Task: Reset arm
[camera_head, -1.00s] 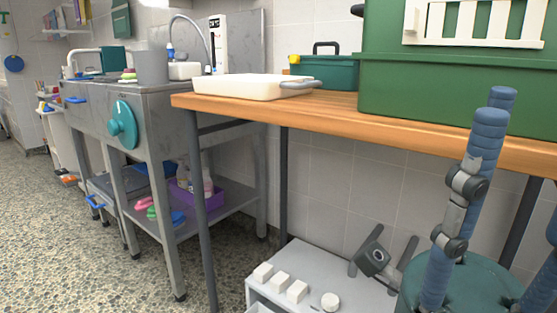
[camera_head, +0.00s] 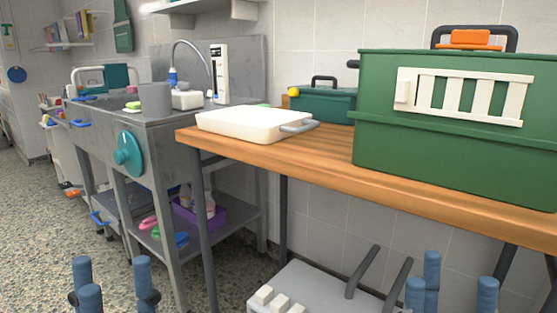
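My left gripper (camera_head: 113,284) stands at the bottom left edge with its blue fingers upright and apart, in front of the floor near the steel sink unit. It is open and empty. My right gripper (camera_head: 452,287) stands at the bottom right with its blue fingers upright and apart, below and in front of the wooden table (camera_head: 330,168). It is open and nothing shows between its fingers. Only the upper finger parts of both grippers show; the palms and wrists are cut off by the bottom edge.
A green kennel (camera_head: 450,150) with a white barred panel, a white tray (camera_head: 250,123) and a smaller green box (camera_head: 328,105) stand on the table. A grey low cabinet (camera_head: 310,280) is beneath. The steel sink unit (camera_head: 150,195) is at left. Open floor (camera_head: 40,220) lies far left.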

